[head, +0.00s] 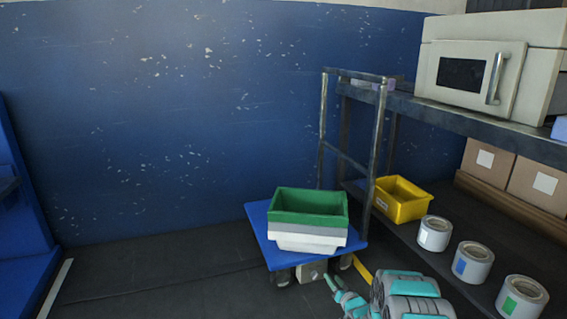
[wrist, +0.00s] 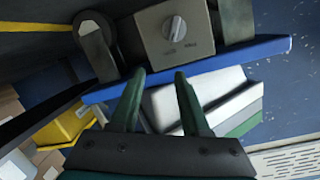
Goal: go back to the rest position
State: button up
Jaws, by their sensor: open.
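My gripper (wrist: 160,75) shows in the wrist view with its two dark green fingers apart and nothing between them. The view is tilted, and the fingers point toward the edge of a blue cart (wrist: 200,68) and a grey box with a round knob (wrist: 174,38). I cannot tell whether the fingers touch the cart. In the head view my teal and grey arm is low at the right of centre, in front of the blue cart (head: 258,222). A green bin (head: 310,206) sits on top of grey and white bins (head: 305,242) on that cart.
A metal rack (head: 415,108) at the right carries a microwave-like machine (head: 470,75). On its lower shelf are a yellow bin (head: 402,200), several white rolls (head: 434,233) and cardboard boxes (head: 487,158). The dark floor (head: 170,275) left of the cart is clear, before a blue wall.

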notch_tip(320, 180, up, 7)
jog(key=d+g+h+p, duration=0.1)
jog(key=d+g+h, duration=0.1)
jog(key=s+d+r+g+h+p, duration=0.1)
jog(key=s+r+g+h+p, duration=0.15)
jog(key=s+r, duration=0.7)
jog(key=s+d+r+g+h+p, duration=0.15)
jog(key=s+r+g, duration=0.25)
jog(key=s+r, duration=0.55)
jog(key=s+a+r+g+p, duration=0.1)
jog(key=s+r, duration=0.4)
jog(key=s, duration=0.9)
jog(key=s+a+r+n+g+y+p, duration=0.1)
jog(key=s+a+r+g, duration=0.3)
jog(key=s, duration=1.1)
jog(key=s+a+r+g+y+p, duration=0.1)
jog(key=s+a+r+g+p, duration=0.2)
jog(key=s+r, duration=0.4)
jog(key=s+a, duration=0.1)
jog(key=s, duration=0.7)
jog(key=shift+s+a+r+n, duration=0.15)
jog(key=shift+a+r+n, duration=0.1)
jog(key=shift+r+n, duration=0.15)
jog(key=shift+g, duration=0.25)
